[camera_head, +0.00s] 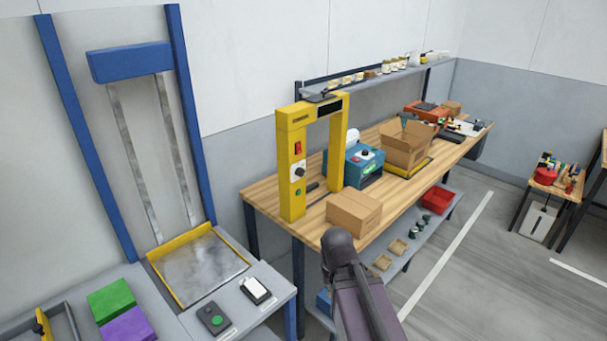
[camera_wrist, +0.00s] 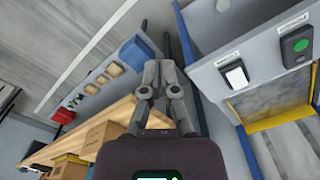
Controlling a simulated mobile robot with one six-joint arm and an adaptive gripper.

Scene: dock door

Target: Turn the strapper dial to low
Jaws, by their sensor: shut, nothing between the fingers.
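The strapper is a yellow arch (camera_head: 292,165) at the near left end of the wooden workbench. Its left post carries a dark dial on a white plate (camera_head: 299,172), with a red switch (camera_head: 298,148) above and a green button (camera_head: 298,191) below. The dial's setting is too small to read. My gripper (camera_wrist: 161,72) shows in the wrist view with its fingers together and empty, apart from the dial. The strapper's dial is not visible in the wrist view. In the head view my dark arm rises from the bottom, in front of the bench; the fingers cannot be made out there.
A closed carton (camera_head: 354,212) stands beside the arch on the bench (camera_head: 262,197). A teal machine (camera_head: 356,165) and an open carton (camera_head: 405,147) stand behind. A lower shelf holds small trays and a red bin (camera_head: 437,199).

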